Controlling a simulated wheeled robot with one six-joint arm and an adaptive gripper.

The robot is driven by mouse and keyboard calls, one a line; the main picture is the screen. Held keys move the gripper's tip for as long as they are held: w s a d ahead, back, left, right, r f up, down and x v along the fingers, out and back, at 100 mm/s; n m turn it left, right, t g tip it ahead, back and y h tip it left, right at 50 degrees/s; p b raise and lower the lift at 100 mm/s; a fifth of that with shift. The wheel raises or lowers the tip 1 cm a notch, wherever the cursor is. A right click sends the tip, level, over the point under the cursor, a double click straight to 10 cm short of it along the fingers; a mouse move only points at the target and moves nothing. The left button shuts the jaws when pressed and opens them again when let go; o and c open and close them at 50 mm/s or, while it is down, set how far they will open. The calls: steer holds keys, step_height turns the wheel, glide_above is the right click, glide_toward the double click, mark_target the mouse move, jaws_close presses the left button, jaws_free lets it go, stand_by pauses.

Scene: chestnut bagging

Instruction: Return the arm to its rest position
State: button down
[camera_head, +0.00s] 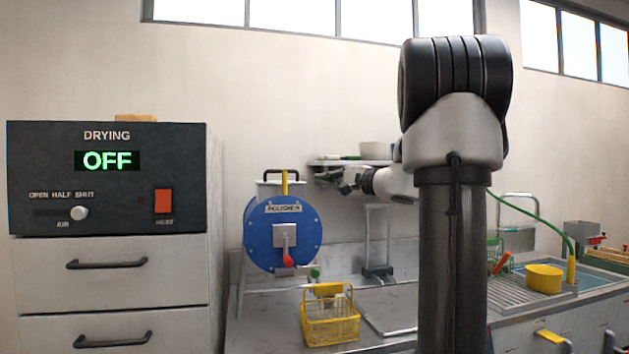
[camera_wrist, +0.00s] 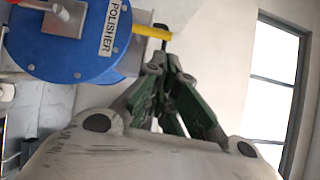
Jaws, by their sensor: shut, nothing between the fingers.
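My gripper (camera_head: 335,180) shows in the head view at the end of my arm, in mid-air to the right of the blue polisher and in front of the wall shelf. Its fingers are shut with nothing held. In the wrist view my gripper (camera_wrist: 168,62) points toward the wall beside the polisher, its green and grey finger links drawn together. My arm's upper part rises on the right of the head view and hides part of the wall and counter behind it.
The blue polisher (camera_head: 265,235) stands on the counter, with a yellow wire basket (camera_head: 330,318) in front. The drying cabinet (camera_head: 180,215) at left reads OFF. A shelf (camera_head: 350,162) holds a pale bowl (camera_head: 375,150). A yellow bowl (camera_head: 544,279) sits by the sink at right.

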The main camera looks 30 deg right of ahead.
steer(key=shift+v, duration=0.95)
steer(key=s+a+f+n+g+h, duration=0.1)
steer(key=s+a+f+n+g, duration=0.15)
steer(key=s+f+g, duration=0.45)
steer(key=s+a+f+n+g, duration=0.1)
steer(key=s+a+f+g, duration=0.2)
steer(key=s+f, duration=0.85)
steer(key=s+a+f+n+g+h, duration=0.1)
steer(key=s+a+f+n+h, duration=0.1)
steer(key=s+n, duration=0.3)
steer(key=s+a+f+n+g+h, duration=0.2)
steer(key=s+a+n, duration=0.3)
steer(key=s, duration=0.3)
steer(key=shift+f+n+h, duration=0.3)
steer(key=shift+f+n, duration=0.2)
steer(key=shift+n, duration=0.25)
